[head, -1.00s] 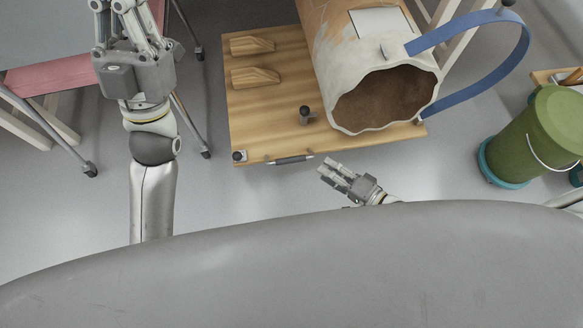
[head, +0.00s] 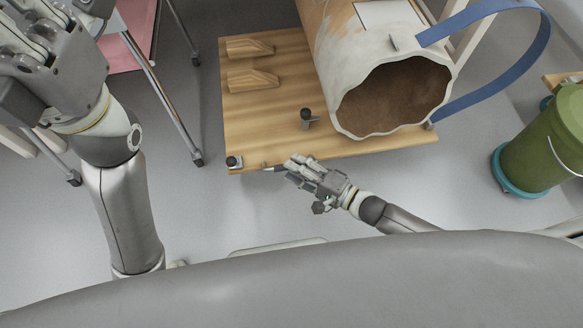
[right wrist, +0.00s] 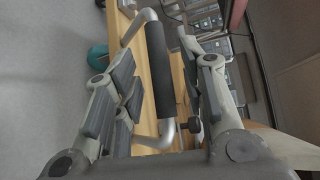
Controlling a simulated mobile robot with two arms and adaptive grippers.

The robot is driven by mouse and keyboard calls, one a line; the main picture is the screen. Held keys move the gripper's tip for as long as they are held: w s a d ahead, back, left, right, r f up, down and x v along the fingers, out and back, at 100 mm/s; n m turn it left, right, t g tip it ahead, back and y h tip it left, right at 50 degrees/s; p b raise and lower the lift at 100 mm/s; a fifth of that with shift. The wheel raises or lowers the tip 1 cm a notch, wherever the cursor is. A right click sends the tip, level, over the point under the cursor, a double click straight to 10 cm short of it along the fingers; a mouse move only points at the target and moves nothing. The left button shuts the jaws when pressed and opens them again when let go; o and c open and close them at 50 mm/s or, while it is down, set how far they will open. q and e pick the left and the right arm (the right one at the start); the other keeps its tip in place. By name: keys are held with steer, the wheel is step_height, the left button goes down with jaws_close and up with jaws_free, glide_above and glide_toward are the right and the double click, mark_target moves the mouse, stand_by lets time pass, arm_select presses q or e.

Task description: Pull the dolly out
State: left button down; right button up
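The wooden dolly (head: 265,118) stands on the floor, with a large pale clay vessel (head: 343,60) lying on it, its broken open mouth facing me. The dolly's front-edge handle is mostly hidden by my right gripper (head: 296,171) in the head view. In the right wrist view the dark handle grip (right wrist: 160,70) lies between the finger pads of my right gripper (right wrist: 163,95). The fingers are spread, with gaps visible beside the handle. My left gripper (head: 22,38) is raised at the upper left, partly cut off, away from the dolly; its opening is unclear.
Two wooden wedges (head: 252,80) and a dark knob (head: 306,114) are on the dolly. A blue strap (head: 545,45) arches from the vessel to the right. A green bucket (head: 545,135) stands at the right. Metal legs (head: 180,110) stand left of the dolly. The floor in front is mostly clear.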

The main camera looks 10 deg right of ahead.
steer(key=shift+x, duration=1)
jaws_close()
